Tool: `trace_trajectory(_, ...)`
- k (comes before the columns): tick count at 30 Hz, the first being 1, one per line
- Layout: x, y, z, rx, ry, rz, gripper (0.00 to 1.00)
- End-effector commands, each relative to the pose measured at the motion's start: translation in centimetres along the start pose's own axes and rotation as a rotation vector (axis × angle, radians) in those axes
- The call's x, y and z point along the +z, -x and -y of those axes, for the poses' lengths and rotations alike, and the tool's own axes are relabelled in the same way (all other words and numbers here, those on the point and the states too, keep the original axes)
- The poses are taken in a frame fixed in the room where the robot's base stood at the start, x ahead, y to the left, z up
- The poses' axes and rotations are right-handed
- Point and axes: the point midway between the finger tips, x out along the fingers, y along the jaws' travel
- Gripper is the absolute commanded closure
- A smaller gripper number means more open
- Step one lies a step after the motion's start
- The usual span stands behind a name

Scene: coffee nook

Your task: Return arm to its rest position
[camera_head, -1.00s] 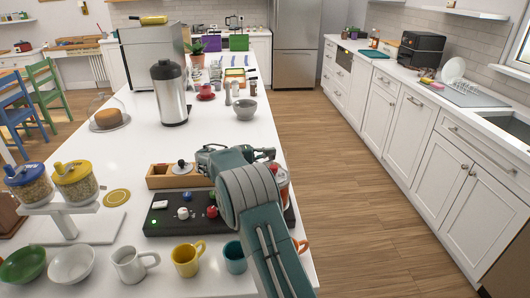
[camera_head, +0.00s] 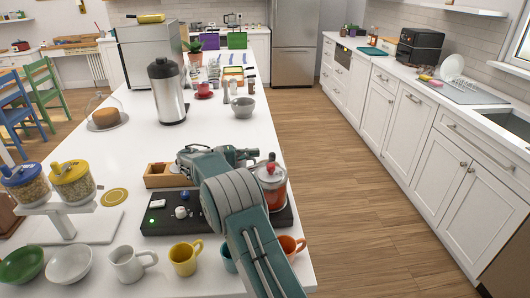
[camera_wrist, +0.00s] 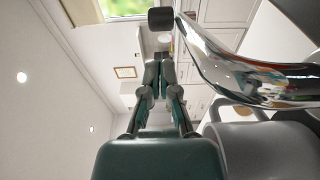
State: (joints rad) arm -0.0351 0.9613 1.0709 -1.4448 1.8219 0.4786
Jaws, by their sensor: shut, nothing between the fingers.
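My teal arm rises from the bottom of the head view over the right part of the counter, folded at its elbow. The wrist view looks across the room with ceiling and white cabinets behind the fingers.
A wooden box (camera_head: 156,182) is behind the base. A yellow mug (camera_head: 183,260) and orange mug (camera_head: 291,246) stand in front. A shiny curved metal thing (camera_wrist: 225,75) fills the wrist view's right.

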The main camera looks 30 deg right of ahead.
Motion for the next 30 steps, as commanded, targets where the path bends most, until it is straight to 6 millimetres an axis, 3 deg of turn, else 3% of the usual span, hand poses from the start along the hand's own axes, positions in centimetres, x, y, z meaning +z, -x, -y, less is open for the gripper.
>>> trace_trajectory(6, 0.0, 4.8, 0.1, 0.000, 0.000, -0.003, 1.00)
trace_trajectory(13, 0.0, 7.6, 0.1, 0.000, 0.001, 0.000, 1.00)
trace_trajectory(20, 0.1, 8.1, -0.1, -0.003, 0.002, 0.000, 1.00)
trace_trajectory(25, 1.1, 7.0, -2.3, -0.095, 0.032, -0.017, 1.00)
trace_trajectory(30, 3.5, 5.4, -5.2, -0.264, 0.087, -0.055, 1.00)
